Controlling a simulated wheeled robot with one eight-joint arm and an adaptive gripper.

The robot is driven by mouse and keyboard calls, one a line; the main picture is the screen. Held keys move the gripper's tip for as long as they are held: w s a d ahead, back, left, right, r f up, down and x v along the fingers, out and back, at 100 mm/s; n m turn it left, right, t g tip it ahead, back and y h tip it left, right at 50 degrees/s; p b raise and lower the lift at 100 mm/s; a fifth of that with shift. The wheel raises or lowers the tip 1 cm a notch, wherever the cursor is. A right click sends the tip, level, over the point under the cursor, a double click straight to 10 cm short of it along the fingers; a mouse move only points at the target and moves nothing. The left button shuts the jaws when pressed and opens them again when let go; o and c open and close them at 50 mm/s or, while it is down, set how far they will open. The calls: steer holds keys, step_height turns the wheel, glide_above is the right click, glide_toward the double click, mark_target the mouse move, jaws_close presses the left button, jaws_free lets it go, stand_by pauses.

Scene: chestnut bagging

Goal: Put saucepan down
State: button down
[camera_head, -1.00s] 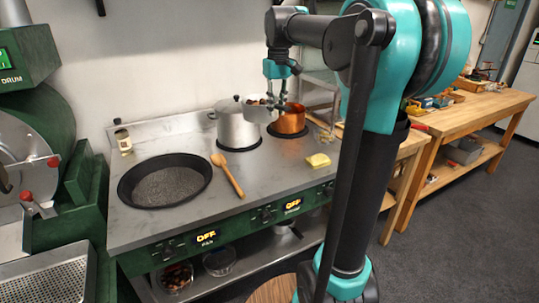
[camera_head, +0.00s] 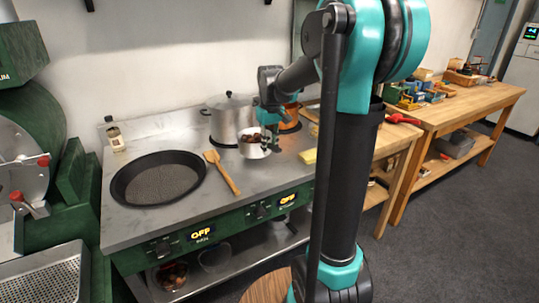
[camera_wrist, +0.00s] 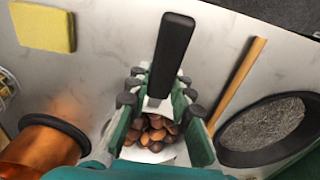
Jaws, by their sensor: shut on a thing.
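The saucepan (camera_head: 254,151) is a small silver pan with several chestnuts (camera_wrist: 152,131) in it. In the head view it is in front of the large lidded pot, over the stove top. Its black handle (camera_wrist: 172,55) rises between the fingers of my gripper (camera_wrist: 160,110) in the wrist view. My gripper (camera_head: 270,136) is shut on the saucepan at its handle. The pan looks about upright, and I cannot tell whether its base touches the steel surface.
A large silver pot (camera_head: 231,118) and a copper pot (camera_head: 291,116) stand behind. A yellow block (camera_wrist: 44,25) lies nearby. Bare steel stove top (camera_head: 262,181) lies in front of the saucepan.

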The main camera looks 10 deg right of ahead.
steer(key=shift+f, duration=1.65)
steer(key=c, duration=1.3)
jaws_free()
steer(key=shift+c, duration=0.2)
steer(key=shift+r, duration=0.1)
step_height(320, 180, up, 12)
steer(key=shift+s+d+f, duration=0.1)
steer(key=shift+s, duration=0.05)
steer(key=shift+s, duration=0.1)
